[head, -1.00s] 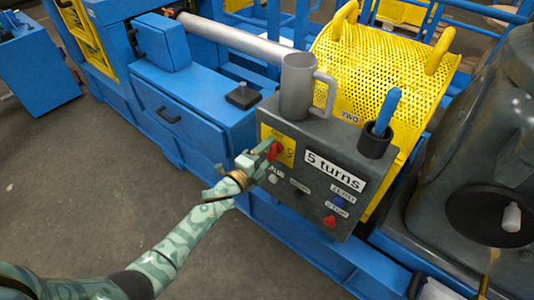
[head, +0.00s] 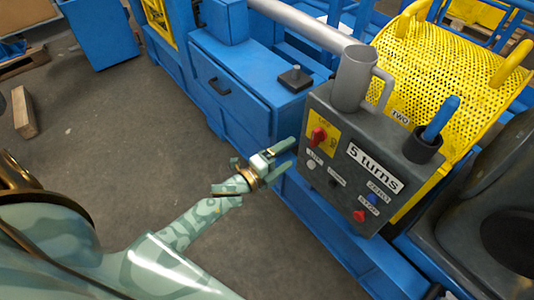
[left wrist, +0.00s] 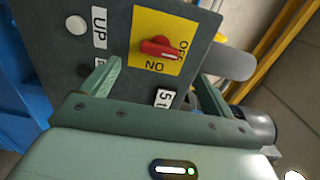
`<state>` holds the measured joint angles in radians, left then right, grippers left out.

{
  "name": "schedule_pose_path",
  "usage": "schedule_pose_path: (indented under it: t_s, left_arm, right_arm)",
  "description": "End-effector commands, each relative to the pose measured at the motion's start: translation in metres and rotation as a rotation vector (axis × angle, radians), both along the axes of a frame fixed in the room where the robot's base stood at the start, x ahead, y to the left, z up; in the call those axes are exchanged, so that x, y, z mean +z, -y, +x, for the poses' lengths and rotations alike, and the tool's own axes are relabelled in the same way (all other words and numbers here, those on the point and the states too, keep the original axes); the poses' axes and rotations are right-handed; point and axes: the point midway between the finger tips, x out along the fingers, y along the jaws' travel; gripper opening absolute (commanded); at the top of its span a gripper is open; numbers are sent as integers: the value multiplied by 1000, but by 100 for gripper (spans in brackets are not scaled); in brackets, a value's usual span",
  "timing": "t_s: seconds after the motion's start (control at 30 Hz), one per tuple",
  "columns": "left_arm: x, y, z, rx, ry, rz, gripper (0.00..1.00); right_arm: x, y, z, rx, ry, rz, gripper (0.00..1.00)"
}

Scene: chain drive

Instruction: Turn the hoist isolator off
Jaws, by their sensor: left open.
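The hoist isolator is a red rotary knob (head: 318,137) on a yellow plate (head: 327,148), at the upper left of the grey control box's face. In the left wrist view the knob (left wrist: 160,49) shows clear of my fingers. My left gripper (head: 284,157) is open and empty, to the left of the box and apart from the knob. My right gripper is not in view.
The grey control box (head: 345,190) also has a "5 turns" label, several small buttons, a grey mug (head: 352,80) on top and a blue-handled item in a dark cup (head: 423,145). A yellow perforated guard (head: 440,75) stands behind. Open floor lies left.

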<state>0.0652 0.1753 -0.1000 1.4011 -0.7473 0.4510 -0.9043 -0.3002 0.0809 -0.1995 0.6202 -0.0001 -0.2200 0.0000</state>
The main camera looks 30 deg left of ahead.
Motion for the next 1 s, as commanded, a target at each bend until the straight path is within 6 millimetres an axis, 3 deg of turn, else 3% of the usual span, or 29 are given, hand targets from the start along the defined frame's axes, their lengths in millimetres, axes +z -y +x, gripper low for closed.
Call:
schedule_pose_path:
  t_s: [0.1,0.33,1.0]
  left_arm:
    - [2,-10,-28,0,-1,0,87]
    - [0,-22,-58,1,-1,0,87]
    - [-1,-23,-62,2,-9,-19,87]
  right_arm:
    - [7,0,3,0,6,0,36]
    - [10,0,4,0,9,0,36]
    - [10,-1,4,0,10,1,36]
